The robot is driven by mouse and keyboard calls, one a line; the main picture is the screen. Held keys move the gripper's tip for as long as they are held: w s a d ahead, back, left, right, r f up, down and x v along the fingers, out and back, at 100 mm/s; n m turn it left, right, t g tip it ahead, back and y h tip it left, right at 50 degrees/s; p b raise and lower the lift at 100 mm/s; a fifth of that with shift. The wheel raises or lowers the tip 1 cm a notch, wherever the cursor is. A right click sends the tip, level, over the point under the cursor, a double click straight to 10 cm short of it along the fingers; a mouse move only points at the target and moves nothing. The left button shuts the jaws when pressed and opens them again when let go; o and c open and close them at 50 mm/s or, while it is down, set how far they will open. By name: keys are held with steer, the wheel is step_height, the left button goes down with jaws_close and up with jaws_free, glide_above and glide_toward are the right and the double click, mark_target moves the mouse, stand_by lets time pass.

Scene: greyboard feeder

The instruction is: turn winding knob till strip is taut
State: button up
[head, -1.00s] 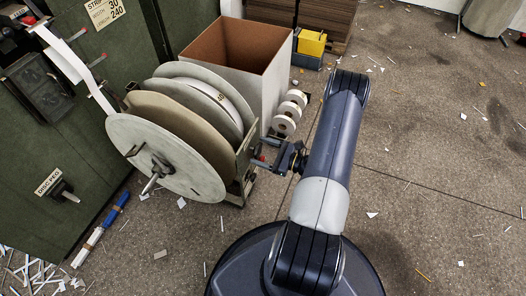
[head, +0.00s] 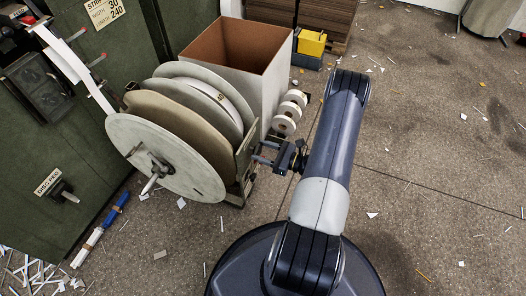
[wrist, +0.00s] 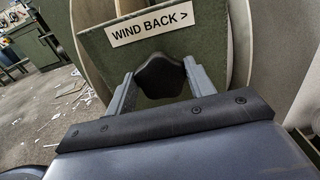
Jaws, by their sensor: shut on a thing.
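A black winding knob (wrist: 160,72) sits on the green bracket under the "WIND BACK >" label (wrist: 150,23) in the wrist view. My gripper (wrist: 159,78) is shut on the knob, one finger on each side. In the head view my gripper (head: 262,151) reaches the right side of the reel stand; the knob cannot be made out there. The white strip (head: 97,92) runs from the reel (head: 165,160) up left to the green machine. Its visible part slopes with a slight bend; I cannot tell whether it is fully taut.
A crank handle (head: 149,184) sticks out from the reel's front disc. An open cardboard box (head: 272,92) stands behind the reel, with small white rolls (head: 285,122) beside it. Paper scraps litter the floor. The floor at right is largely clear.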

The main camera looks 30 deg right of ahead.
steer(key=o, duration=1)
steer(key=p+v, duration=0.1)
steer(key=v, duration=0.9)
steer(key=shift+s+d+p, duration=0.25)
steer(key=shift+s+p, duration=0.05)
steer(key=shift+p, duration=0.05)
steer(key=b+x, duration=0.1)
steer(key=x, duration=1)
steer(key=shift+b, duration=0.35)
steer(key=shift+s+n, duration=0.1)
steer(key=shift+n, duration=0.4)
